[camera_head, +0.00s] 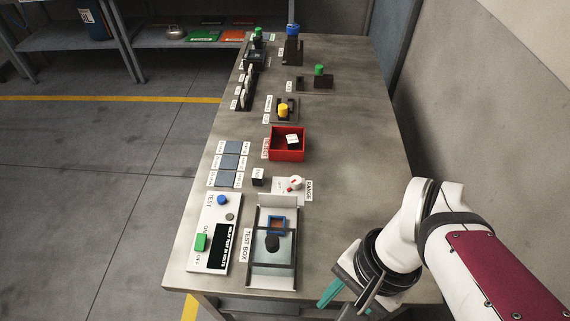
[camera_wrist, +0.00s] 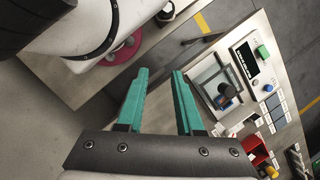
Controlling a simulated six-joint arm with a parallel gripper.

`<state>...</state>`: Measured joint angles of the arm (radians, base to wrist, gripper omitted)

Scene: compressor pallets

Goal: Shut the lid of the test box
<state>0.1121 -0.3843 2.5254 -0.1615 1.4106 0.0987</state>
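The test box (camera_head: 251,276) is a pale, dark-edged box on the table near its front edge, with a "TEST BOX" label on its left. A blue square frame (camera_head: 278,219) and a dark round piece (camera_head: 272,243) show inside it. A pale panel stands at its far end, and I cannot tell for certain which panel is the lid. The box also shows in the wrist view (camera_wrist: 208,77), right of the fingers. My gripper (camera_head: 345,304) is right of the box at the table's front right, apart from it. Its teal fingers (camera_wrist: 160,72) are open and empty.
Left of the box is a test panel (camera_head: 207,255) with a green switch, a blue button and a dark display. Behind it are a small black cube (camera_head: 258,177), a red-and-white knob (camera_head: 295,183) and a red bin (camera_head: 287,151). The table's right side is clear.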

